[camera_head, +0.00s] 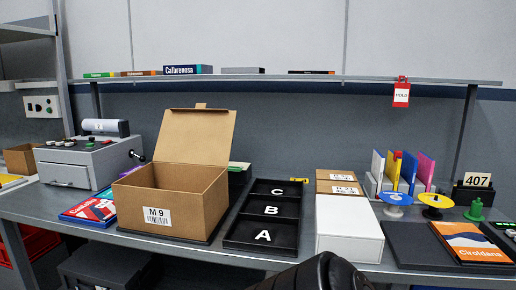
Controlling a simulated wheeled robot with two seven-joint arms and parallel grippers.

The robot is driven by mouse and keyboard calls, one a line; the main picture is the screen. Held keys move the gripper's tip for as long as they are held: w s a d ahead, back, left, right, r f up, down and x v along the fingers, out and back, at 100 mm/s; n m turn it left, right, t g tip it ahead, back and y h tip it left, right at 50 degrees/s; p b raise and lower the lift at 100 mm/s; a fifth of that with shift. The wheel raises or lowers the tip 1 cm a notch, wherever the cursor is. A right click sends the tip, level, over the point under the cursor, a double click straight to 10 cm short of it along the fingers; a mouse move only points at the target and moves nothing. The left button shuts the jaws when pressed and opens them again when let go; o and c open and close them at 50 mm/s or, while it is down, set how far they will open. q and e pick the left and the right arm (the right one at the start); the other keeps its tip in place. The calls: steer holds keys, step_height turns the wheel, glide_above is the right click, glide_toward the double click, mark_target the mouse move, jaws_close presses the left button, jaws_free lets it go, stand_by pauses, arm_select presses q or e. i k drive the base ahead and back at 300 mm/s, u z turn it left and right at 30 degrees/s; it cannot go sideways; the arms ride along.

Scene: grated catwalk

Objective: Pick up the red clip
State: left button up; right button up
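A red clip (402,79) is on the front edge of the long shelf at the upper right. A white tag in a red frame, marked HOLD (401,95), hangs below it. A rounded black part of one of my arms rises at the bottom edge, right of centre, well below and left of the clip. No gripper fingers show, and nothing is seen touching the clip.
The shelf (290,78) holds several flat books. Space directly around the clip looks clear.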

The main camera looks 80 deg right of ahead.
mark_target(398, 154)
steer(key=u, duration=0.1)
steer(key=k, duration=1.95)
steer(key=z, duration=1.1)
